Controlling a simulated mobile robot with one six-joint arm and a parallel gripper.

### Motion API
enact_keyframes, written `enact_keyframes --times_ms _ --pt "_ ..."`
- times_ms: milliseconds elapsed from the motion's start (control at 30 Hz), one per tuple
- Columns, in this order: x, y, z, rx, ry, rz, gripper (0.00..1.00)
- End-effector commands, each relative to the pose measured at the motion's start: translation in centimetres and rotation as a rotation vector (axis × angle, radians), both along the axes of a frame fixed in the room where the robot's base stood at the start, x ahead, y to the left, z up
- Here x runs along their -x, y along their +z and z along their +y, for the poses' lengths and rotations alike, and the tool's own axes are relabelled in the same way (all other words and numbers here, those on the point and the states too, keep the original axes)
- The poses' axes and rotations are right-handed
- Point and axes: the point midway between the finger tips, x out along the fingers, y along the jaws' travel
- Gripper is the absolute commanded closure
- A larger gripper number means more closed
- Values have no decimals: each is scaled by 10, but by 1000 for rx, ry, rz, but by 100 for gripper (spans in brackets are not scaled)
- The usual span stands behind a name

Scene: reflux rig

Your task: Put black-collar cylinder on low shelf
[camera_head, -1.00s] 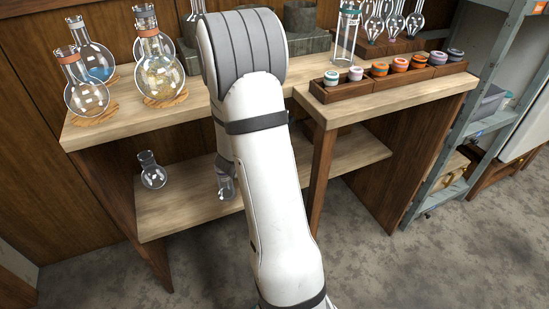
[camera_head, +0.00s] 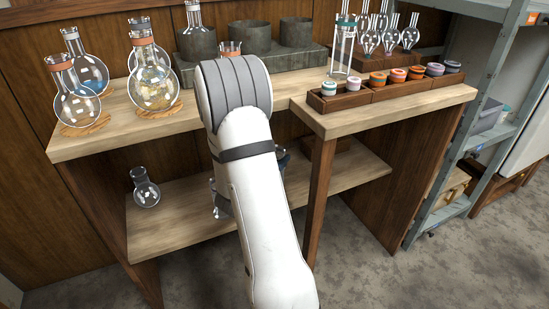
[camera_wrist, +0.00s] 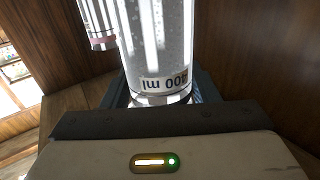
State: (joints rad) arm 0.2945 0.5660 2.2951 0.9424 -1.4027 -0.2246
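A clear glass cylinder marked "400 ml" (camera_wrist: 160,50) fills the middle of the wrist view, between the dark blue fingers of my gripper (camera_wrist: 160,98). The fingers sit close against both sides, so it looks gripped. Its collar colour does not show in the wrist view. In the head view my arm hides most of the gripper and cylinder; only a bit of clear glass (camera_head: 217,198) shows left of the arm, over the low shelf. The low shelf (camera_head: 175,220) is the pale wooden board under the bench top. I cannot tell whether the cylinder touches it.
A small dark-necked flask (camera_head: 146,190) stands on the low shelf's left end. Round flasks (camera_head: 75,105) stand on the bench top (camera_head: 110,135). A teal-collar cylinder (camera_head: 344,45) stands behind a rack of coloured rings (camera_head: 375,92). The low shelf looks bare between flask and arm.

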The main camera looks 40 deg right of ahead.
Motion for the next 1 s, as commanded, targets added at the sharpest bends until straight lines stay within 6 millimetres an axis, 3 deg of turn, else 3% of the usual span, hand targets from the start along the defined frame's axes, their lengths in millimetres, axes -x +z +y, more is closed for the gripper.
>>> enact_keyframes --times_ms 233,567,1000 --pt "0 1 0 0 1 0 25" --pt "0 6 1 0 1 0 25" --pt "29 6 83 0 7 3 25"
